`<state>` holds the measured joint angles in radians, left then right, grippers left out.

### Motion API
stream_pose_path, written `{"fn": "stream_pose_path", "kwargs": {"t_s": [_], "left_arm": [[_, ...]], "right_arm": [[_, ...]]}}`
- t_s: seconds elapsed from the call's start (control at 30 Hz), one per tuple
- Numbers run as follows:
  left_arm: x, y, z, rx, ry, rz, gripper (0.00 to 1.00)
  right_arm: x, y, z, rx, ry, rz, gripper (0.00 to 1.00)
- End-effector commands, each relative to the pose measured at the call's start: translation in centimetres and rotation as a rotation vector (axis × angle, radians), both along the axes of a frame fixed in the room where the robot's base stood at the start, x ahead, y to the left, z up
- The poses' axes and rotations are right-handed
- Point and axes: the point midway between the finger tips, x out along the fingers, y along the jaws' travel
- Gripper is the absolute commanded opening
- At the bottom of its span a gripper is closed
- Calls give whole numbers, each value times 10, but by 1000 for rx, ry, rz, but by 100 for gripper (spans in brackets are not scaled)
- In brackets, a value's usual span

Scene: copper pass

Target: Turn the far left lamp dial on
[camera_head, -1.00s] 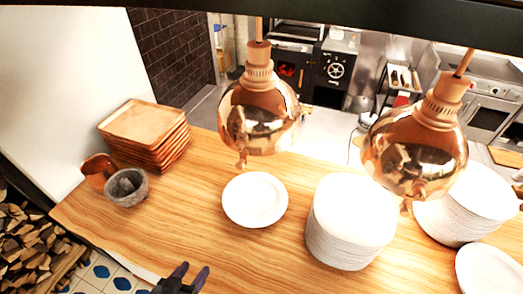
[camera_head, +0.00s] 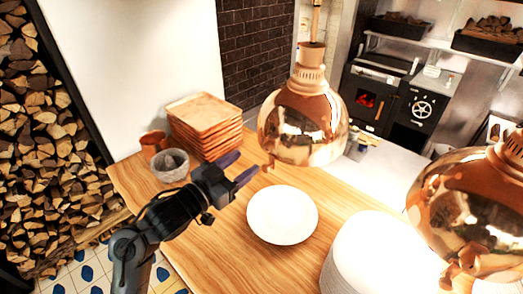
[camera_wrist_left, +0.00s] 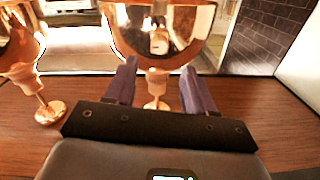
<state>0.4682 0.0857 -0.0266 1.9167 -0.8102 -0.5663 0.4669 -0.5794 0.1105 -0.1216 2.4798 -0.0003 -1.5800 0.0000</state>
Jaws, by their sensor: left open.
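The far left copper lamp (camera_head: 302,125) hangs over the wooden counter. Its small copper dial (camera_head: 267,167) sticks out below the shade's left side. My left gripper (camera_head: 238,168) is open, with its dark purple fingers pointing at the dial from the left, apart from it in the head view. In the left wrist view, the dial (camera_wrist_left: 155,103) shows between the two fingers, under the shade (camera_wrist_left: 158,35). I cannot tell how deep it sits between them. My right gripper is not in view.
A second copper lamp (camera_head: 475,215) hangs at the right. A white plate (camera_head: 283,214) and a plate stack (camera_head: 375,262) stand on the counter (camera_head: 225,242). A grey bowl (camera_head: 171,167), a terracotta cup (camera_head: 153,143) and stacked wooden trays (camera_head: 204,117) are behind my left arm.

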Motion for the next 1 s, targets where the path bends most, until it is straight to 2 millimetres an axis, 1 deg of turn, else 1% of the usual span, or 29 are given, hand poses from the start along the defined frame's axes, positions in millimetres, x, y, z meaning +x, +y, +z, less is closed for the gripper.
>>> {"fn": "stream_pose_path", "kwargs": {"t_s": [0.03,0.2,0.43,0.6,0.9,0.93,1.0], "left_arm": [[7,-6,2,-5,2,-1,54],[29,-23,2,-2,1,-1,54],[51,-39,1,-2,1,-1,54],[58,-44,0,-1,0,1,54],[59,-45,0,1,-1,1,54],[59,-45,0,1,-1,1,51],[59,-45,0,0,0,1,40]], "right_arm": [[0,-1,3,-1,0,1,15],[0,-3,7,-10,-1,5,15],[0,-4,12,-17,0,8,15],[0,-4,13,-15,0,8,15],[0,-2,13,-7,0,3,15],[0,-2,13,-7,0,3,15],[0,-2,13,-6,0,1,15]]}}
